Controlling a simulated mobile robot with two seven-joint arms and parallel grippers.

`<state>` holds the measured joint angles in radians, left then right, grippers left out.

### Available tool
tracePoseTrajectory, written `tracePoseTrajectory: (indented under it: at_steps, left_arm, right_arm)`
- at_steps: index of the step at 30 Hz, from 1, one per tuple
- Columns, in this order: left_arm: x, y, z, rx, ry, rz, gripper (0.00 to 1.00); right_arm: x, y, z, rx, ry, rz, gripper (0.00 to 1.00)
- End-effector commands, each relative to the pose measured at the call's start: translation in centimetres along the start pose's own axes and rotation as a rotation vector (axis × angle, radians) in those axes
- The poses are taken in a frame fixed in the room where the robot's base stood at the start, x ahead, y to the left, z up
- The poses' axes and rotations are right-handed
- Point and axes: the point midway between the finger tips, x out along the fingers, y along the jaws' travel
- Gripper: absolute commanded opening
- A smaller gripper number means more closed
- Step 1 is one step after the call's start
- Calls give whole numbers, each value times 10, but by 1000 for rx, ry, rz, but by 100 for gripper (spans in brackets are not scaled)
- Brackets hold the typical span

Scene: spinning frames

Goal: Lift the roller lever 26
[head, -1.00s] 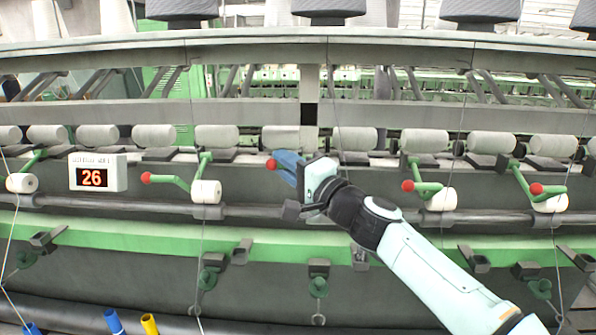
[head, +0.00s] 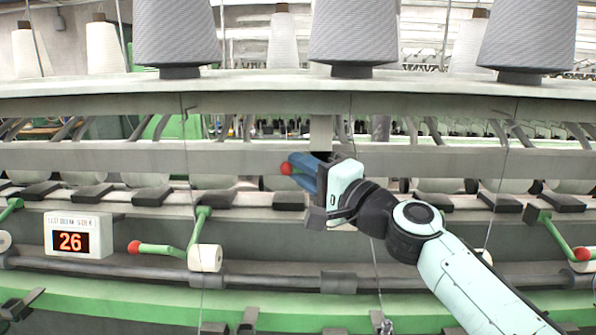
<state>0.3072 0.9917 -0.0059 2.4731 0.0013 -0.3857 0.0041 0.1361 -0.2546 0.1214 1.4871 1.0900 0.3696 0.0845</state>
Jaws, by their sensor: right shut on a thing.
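My right gripper (head: 302,174), with blue fingers, is shut on a roller lever whose red knob (head: 286,169) shows at the fingertips. The rest of this lever is hidden by the gripper and wrist. The knob is in front of the long grey beam, higher than the other red knobs in view. A white box with a red display reading 26 (head: 70,242) sits to the left, lower down. Between them a green lever (head: 165,250) with a red knob hangs low with a white roller (head: 205,258). My left gripper is not in view.
Another lowered green lever (head: 555,238) with a red knob is at the right. Thread lines run vertically before the machine. Large grey yarn cones (head: 353,30) stand on the top shelf. A dark bar and green rail (head: 120,305) cross below.

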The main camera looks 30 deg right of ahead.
Motion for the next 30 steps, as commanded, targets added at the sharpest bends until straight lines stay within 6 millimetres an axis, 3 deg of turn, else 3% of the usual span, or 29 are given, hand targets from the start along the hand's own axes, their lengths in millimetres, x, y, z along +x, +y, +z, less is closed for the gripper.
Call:
tracePoseTrajectory:
  at_steps: [16, 17, 18, 30]
  left_arm:
    - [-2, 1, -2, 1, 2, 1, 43]
    - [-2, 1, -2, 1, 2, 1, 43]
    - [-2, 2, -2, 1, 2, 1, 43]
    - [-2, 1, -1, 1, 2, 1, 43]
  right_arm:
    - [0, -5, -5, -8, 8, -5, 0]
    - [0, -5, -5, -8, 8, -5, 26]
    - [0, -5, -5, -8, 9, -5, 39]
    - [0, 0, -7, -5, 12, 4, 40]
